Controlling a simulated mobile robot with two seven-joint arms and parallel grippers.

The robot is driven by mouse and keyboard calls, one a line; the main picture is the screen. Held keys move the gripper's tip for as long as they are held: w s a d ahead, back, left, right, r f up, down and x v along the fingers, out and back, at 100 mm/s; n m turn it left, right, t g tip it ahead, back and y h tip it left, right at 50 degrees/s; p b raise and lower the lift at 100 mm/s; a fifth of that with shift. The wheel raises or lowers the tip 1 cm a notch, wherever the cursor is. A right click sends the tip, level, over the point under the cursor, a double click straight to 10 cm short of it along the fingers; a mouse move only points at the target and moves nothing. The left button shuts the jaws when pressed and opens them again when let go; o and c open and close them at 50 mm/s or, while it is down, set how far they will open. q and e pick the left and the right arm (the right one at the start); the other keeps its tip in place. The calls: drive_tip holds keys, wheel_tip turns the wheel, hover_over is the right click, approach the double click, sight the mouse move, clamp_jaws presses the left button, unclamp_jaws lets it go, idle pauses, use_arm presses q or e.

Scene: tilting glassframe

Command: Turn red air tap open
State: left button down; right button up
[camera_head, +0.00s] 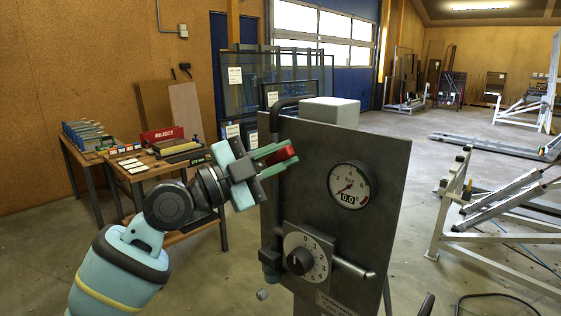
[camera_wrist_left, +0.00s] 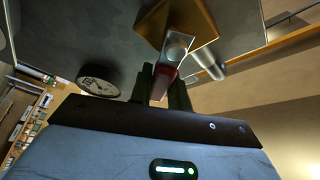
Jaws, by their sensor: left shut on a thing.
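The red air tap (camera_head: 281,156) is a small red handle at the upper left of a grey upright panel (camera_head: 385,165). My left gripper (camera_head: 275,160) reaches in from the left and is shut on the red handle, with a green finger on either side. In the left wrist view the red handle (camera_wrist_left: 162,84) sits between the dark fingers of the left gripper (camera_wrist_left: 163,90). A silver part joins it to a brass-coloured block (camera_wrist_left: 196,20). The handle's exact angle is hard to read. My right gripper does not show.
A round pressure gauge (camera_head: 350,186) reading 0.0 and a numbered dial (camera_head: 305,261) are on the panel. A metal rod (camera_head: 352,267) sticks out beside the dial. A pipe (camera_head: 274,190) runs down the panel's left edge. A wooden table (camera_head: 140,177) stands behind my arm.

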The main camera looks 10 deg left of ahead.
sight(274, 160)
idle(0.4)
use_arm(q)
drive_tip(key=c, duration=1.3)
unclamp_jaws()
drive_tip(key=shift+a, duration=0.1)
drive_tip(key=shift+s+a+f, duration=0.1)
drive_tip(key=shift+s+a, duration=0.05)
drive_tip(key=shift+a, duration=0.05)
drive_tip(key=b+v, duration=0.2)
drive_tip(key=v, duration=0.4)
drive_tip(key=shift+f, duration=0.1)
drive_tip(key=shift+s+a, duration=0.35)
drive_tip(key=shift+a, duration=0.1)
